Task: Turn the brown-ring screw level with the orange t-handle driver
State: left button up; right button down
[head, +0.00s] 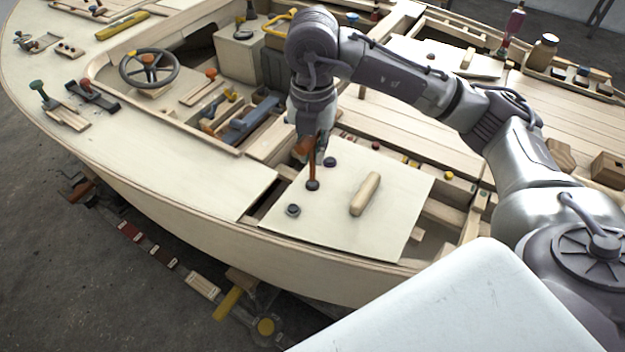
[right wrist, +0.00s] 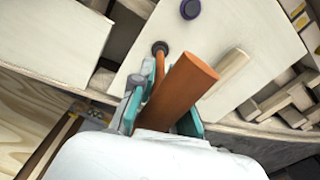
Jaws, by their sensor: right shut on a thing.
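My right gripper (head: 317,150) is shut on the orange t-handle driver (head: 310,165) above a pale plywood panel (head: 393,215). In the right wrist view the driver's thick orange handle (right wrist: 185,90) lies between the teal fingers of the gripper (right wrist: 165,105). The driver's thin shaft runs down to the brown-ring screw (head: 313,185), which also shows in the right wrist view (right wrist: 160,47). The tip appears to meet the screw head; its exact seating and the screw's height are too small to tell. My left gripper is not in view.
Two other dark ringed screws, one behind (head: 330,162) and one in front (head: 293,210), sit on the panel. A wooden grip (head: 365,194) stands to the right. Open hull bays border the panel. A steering wheel (head: 149,68) is at the left.

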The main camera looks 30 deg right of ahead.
jog(key=n+b, duration=0.2)
jog(key=n, duration=0.2)
jog(key=shift+f, duration=0.2)
jog(key=n+b, duration=0.2)
jog(key=n, duration=0.5)
jog(key=shift+n+b, duration=0.3)
jog(key=shift+b, duration=0.1)
jog(key=n+b, duration=0.2)
jog(key=n, duration=0.6)
jog(key=shift+r+n, duration=0.1)
jog(key=shift+n, duration=0.2)
jog(key=n, duration=0.2)
jog(key=shift+r+n, duration=0.1)
jog(key=shift+n, duration=0.2)
pick_arm(q)
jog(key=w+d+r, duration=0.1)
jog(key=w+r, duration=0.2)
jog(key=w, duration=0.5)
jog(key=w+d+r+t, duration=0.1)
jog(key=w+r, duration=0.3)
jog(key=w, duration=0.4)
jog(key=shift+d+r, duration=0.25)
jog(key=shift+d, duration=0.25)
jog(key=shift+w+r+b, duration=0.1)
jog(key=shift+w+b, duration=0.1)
jog(key=shift+b, duration=0.1)
